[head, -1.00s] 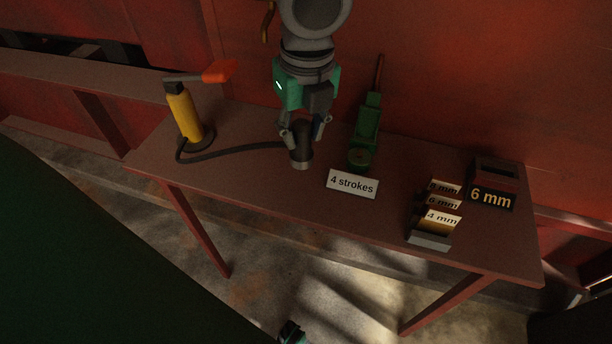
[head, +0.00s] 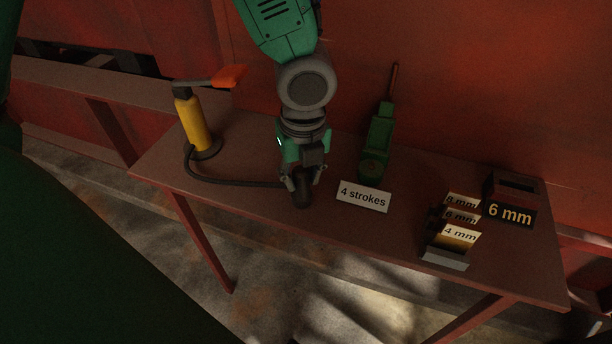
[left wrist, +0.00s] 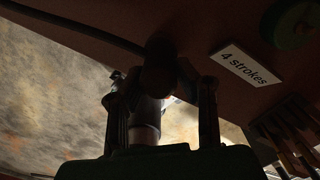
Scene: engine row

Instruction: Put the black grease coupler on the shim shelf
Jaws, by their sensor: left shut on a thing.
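The black grease coupler (head: 302,199) is at the end of the black hose, between the fingers of my left gripper (head: 302,186). The gripper is shut on it and points down, over the front part of the brown-red shelf (head: 330,225). This shelf carries the shim rack (head: 445,263), with plates marked 4, 6 and 8 mm. In the left wrist view the coupler (left wrist: 158,72) is a dark shape between the two fingers (left wrist: 162,100). Whether it touches the shelf I cannot tell. My right gripper is not in view.
A yellow grease pump (head: 194,125) with an orange-tipped lever stands at left, its hose (head: 235,183) running to the coupler. A "4 strokes" card (head: 363,197), a green tool (head: 377,145) and a "6 mm" box (head: 511,200) are to the right. A red wall closes the back.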

